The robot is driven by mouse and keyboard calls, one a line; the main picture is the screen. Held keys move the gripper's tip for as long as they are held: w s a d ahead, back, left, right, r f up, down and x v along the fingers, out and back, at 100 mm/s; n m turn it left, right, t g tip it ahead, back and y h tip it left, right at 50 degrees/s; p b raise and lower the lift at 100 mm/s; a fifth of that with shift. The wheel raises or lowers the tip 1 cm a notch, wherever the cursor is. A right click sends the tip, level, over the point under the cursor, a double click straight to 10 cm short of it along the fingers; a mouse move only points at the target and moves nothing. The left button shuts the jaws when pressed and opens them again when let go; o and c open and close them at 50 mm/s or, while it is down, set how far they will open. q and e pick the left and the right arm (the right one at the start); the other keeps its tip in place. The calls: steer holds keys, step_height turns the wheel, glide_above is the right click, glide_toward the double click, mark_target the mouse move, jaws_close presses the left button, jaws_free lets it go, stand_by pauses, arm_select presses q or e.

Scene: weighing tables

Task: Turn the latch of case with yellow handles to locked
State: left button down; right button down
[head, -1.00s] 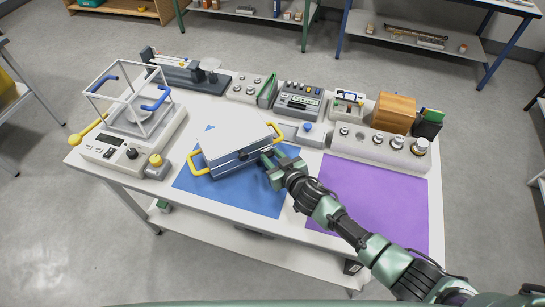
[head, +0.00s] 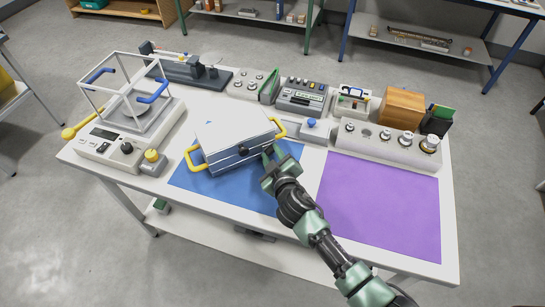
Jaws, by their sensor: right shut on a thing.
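The silver case (head: 233,127) with yellow handles lies closed on the blue mat (head: 208,184). One yellow handle (head: 193,160) is at its left end, the other (head: 280,127) at its right end. A small dark fitting (head: 243,151) shows on its front face. My right gripper (head: 267,152) is at the right part of this front face, its fingers shut on what looks like the case's latch. The fingers hide most of that part, so I cannot read the latch's position. My left gripper is not in view.
A balance (head: 112,150) with a clear-sided frame stands at left. Instruments, a block of weights (head: 380,142) and a wooden box (head: 401,108) line the back. A grey block with a blue knob (head: 311,124) is close to the right handle. The purple mat (head: 380,200) is bare.

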stand_by(0.3)
steer(key=c, duration=1)
jaws_free()
steer(key=shift+c, duration=0.2)
steer(key=shift+v, duration=3.95)
